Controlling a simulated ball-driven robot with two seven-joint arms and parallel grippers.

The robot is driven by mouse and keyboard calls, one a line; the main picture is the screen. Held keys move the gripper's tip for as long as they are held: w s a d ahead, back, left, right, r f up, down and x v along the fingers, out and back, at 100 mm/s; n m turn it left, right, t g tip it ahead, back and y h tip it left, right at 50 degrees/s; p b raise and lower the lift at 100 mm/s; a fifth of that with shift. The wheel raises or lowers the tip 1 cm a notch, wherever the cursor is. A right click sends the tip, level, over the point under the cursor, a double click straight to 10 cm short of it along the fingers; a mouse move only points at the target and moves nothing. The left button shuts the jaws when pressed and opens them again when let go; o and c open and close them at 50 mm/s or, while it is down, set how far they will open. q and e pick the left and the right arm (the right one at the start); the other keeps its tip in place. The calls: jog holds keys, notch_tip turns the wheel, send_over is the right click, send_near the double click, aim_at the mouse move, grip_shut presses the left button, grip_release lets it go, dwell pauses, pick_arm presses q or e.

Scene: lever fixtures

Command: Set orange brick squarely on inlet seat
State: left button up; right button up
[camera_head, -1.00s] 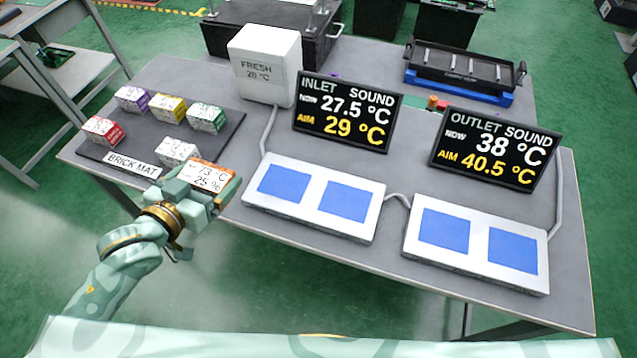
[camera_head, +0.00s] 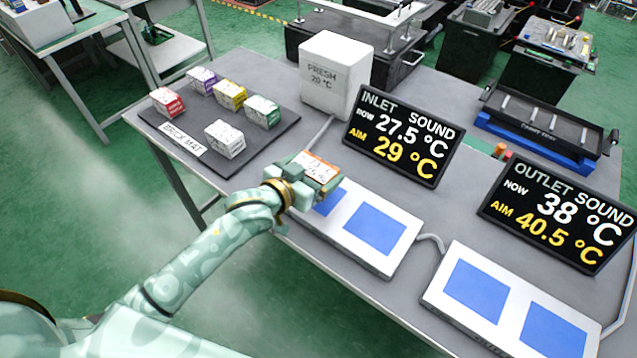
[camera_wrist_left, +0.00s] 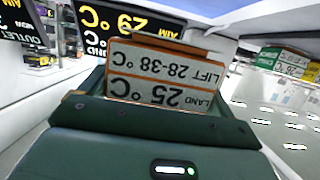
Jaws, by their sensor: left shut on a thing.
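The orange brick (camera_head: 317,166) has a white label and is held in my left gripper (camera_head: 312,178). The gripper is shut on it, above the left end of the inlet seat plate. In the left wrist view the brick (camera_wrist_left: 160,78) fills the middle, its label upside down with "LAND 25 °C" and "LIFT 28-38 °C". The inlet seat (camera_head: 385,262) is a white plate with two blue squares. The left blue square (camera_head: 327,203) is partly hidden by the gripper and brick; the right blue square (camera_head: 369,229) is bare. Contact between brick and plate cannot be told. My right gripper is out of view.
The inlet screen (camera_head: 405,137) reads 27.5 °C, aim 29 °C. The brick mat (camera_head: 200,160) holds several bricks. The outlet plate (camera_head: 507,310) and outlet screen (camera_head: 558,213) are at the right.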

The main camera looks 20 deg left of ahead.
pick_arm(q)
jog(key=shift+w+f, duration=0.2)
jog(key=f, duration=0.1)
jog(key=f+b, duration=0.2)
jog(key=f, duration=0.1)
jog(key=shift+w+d, duration=0.25)
jog(key=shift+r, duration=0.15)
jog(key=o, duration=0.9)
jog(key=shift+o, duration=0.2)
